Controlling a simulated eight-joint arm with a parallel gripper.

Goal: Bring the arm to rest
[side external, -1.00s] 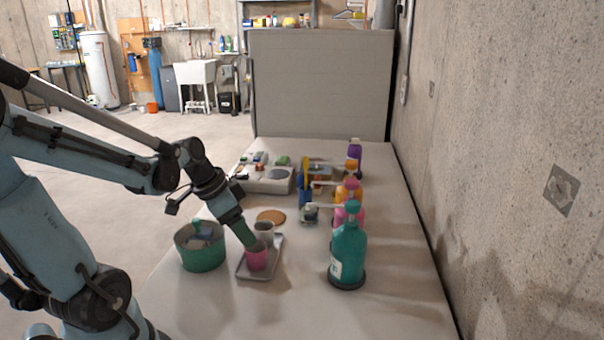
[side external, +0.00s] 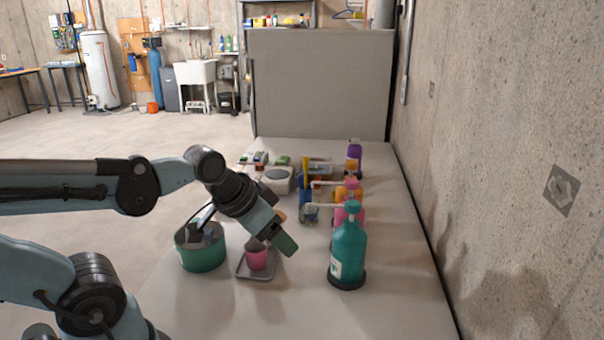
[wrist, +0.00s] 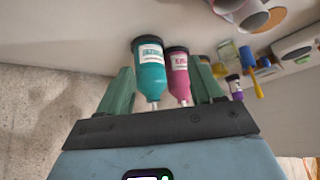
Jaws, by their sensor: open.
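My gripper (side external: 284,244) hangs tilted above the table, over the right side of the small grey tray in the side view. In the wrist view its two green fingers (wrist: 162,82) stand wide apart with nothing held between them. Beyond them appear a teal pump bottle (wrist: 151,68) and a pink pump bottle (wrist: 178,75). The teal bottle (side external: 348,252) stands to the right of my gripper in the side view, apart from it. A pink cup (side external: 256,261) stands on the grey tray (side external: 243,272), just left of and below the fingers.
A green pot (side external: 203,258) with things inside stands left of the tray. Several pump bottles line the table's right side, with a purple one (side external: 354,157) at the back. The front of the table (side external: 275,315) is bare. A concrete wall (side external: 500,150) runs along the right.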

